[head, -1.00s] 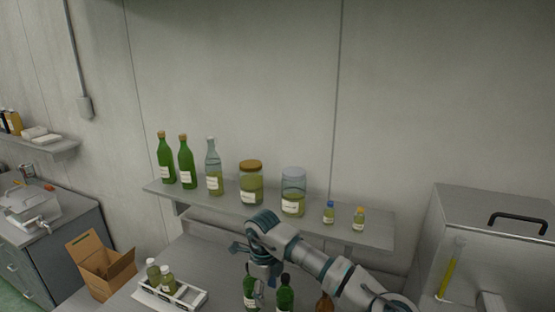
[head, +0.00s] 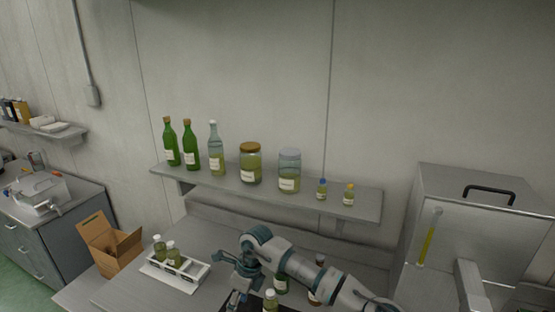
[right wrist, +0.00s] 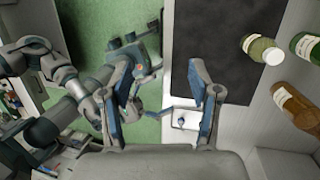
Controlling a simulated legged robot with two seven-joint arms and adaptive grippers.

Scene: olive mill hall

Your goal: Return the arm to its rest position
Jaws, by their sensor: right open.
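My right arm comes in from the lower right of the head view. Its gripper (head: 238,284) points down over the near part of the bench, with its tips hard to make out. In the right wrist view the right gripper (right wrist: 160,100) has its two blue-padded fingers wide apart, with nothing held between them. A pale-capped bottle (head: 270,301) stands near the gripper in the head view, apart from the fingers in the wrist view.
A dark mat (right wrist: 235,50) lies on the bench beside a green bottle (right wrist: 307,46) and a brown bottle (right wrist: 298,106). A white rack (head: 190,275) holds small bottles. A shelf (head: 330,200) carries bottles and jars. A cardboard box (head: 120,258) stands left; a grey cabinet (head: 470,225) right.

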